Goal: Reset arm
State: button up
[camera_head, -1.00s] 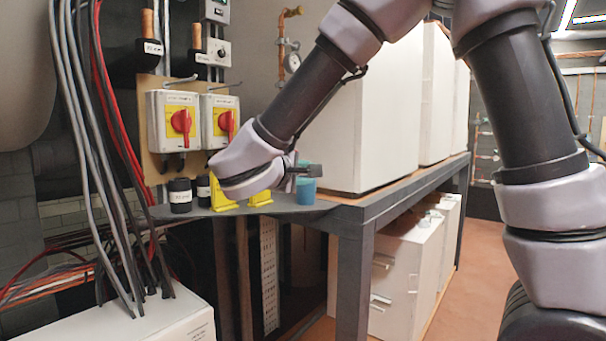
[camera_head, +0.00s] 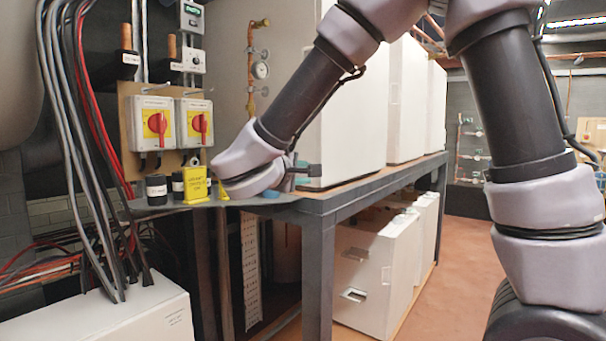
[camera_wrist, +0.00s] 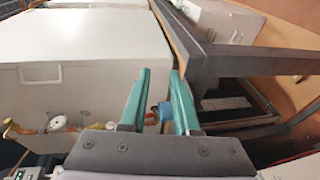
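My arm reaches down to the shelf in the head view, with my gripper (camera_head: 306,171) at its end, mostly hidden by the wrist. In the wrist view my gripper (camera_wrist: 158,76) has two teal fingers that stand apart, with no thing clamped between them. A small blue thing (camera_wrist: 166,111) shows between the fingers. I cannot tell if it touches them. A blue thing (camera_head: 271,194) also shows under the wrist in the head view, mostly hidden.
A yellow labelled block (camera_head: 196,184) and a black labelled cylinder (camera_head: 156,190) stand on the shelf left of my wrist. Red-knobbed switch boxes (camera_head: 156,122) hang behind. White units (camera_head: 352,110) stand on a dark metal frame (camera_head: 318,250). Open floor (camera_head: 460,280) lies right.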

jog(key=s+d+f+m+g, duration=0.1)
jog(key=s+d+m+g, duration=0.35)
jog(key=d, duration=0.65)
jog(key=s+d+f+m+g, duration=0.1)
jog(key=s+d+m+g, duration=0.4)
jog(key=d, duration=0.6)
jog(key=s+r+m+t+y, duration=0.2)
jog(key=s+m+y, duration=0.4)
jog(key=y, duration=0.3)
jog(key=shift+a+r+m, duration=0.25)
jog(key=shift+r+m, duration=0.2)
jog(key=shift+r, duration=0.35)
jog(key=shift+t, duration=0.25)
